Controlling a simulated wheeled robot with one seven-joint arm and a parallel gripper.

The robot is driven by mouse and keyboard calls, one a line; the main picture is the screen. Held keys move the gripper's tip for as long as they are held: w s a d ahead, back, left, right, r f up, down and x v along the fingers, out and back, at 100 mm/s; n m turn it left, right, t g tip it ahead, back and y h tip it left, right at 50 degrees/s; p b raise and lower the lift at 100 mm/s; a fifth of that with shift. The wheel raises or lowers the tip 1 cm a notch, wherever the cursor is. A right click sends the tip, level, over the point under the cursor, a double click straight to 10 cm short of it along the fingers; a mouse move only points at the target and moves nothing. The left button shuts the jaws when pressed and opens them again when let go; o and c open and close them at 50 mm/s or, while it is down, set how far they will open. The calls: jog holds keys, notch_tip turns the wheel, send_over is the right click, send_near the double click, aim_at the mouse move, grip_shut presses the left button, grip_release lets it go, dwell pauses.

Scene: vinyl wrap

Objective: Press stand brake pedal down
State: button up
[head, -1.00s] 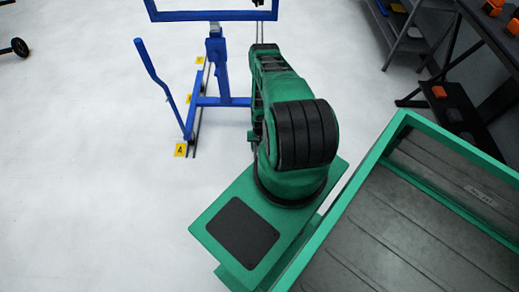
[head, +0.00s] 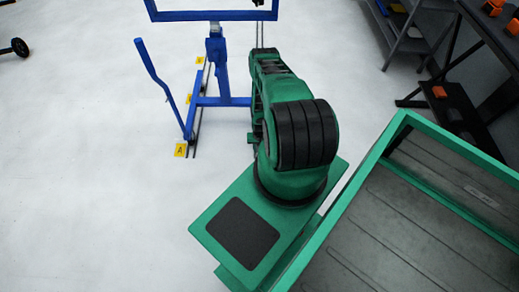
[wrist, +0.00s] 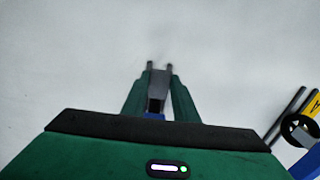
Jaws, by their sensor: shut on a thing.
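The blue stand (head: 215,75) is on the pale floor left of my green arm in the head view. In the wrist view my gripper (wrist: 158,68) points at the floor, its two fingers shut on a narrow grey pedal (wrist: 159,83) with a blue part (wrist: 154,116) below it in the picture. The pedal sits between the fingers, with the dark fingertips reaching past it. In the head view my arm hides the gripper and the pedal. How far the pedal is pressed cannot be told.
A yellow marker (wrist: 314,104) and a black wheel with a blue part (wrist: 299,130) are at the right of the wrist view. My green-rimmed tray fills the lower right of the head view. Shelving (head: 405,40) and a dark table stand at upper right.

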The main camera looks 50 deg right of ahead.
jog(key=shift+s+a+f+t+h, duration=0.35)
jog(key=shift+a+f+t+h, duration=0.15)
jog(key=shift+t+h, duration=0.2)
jog(key=shift+s+a+f+t+h, duration=0.1)
jog(key=shift+a+f+t+h, duration=0.05)
jog(key=shift+f+t+h, duration=0.45)
jog(key=shift+s+a+f+t+h, duration=0.1)
jog(key=shift+f+t+h, duration=0.2)
jog(key=shift+t+h, duration=0.35)
jog(key=o, duration=1.1)
jog(key=shift+c, duration=0.2)
jog(key=shift+w+d+h, duration=0.1)
jog(key=shift+h, duration=0.15)
jog(key=shift+r, duration=0.15)
jog(key=v, duration=1)
jog(key=shift+r, duration=0.2)
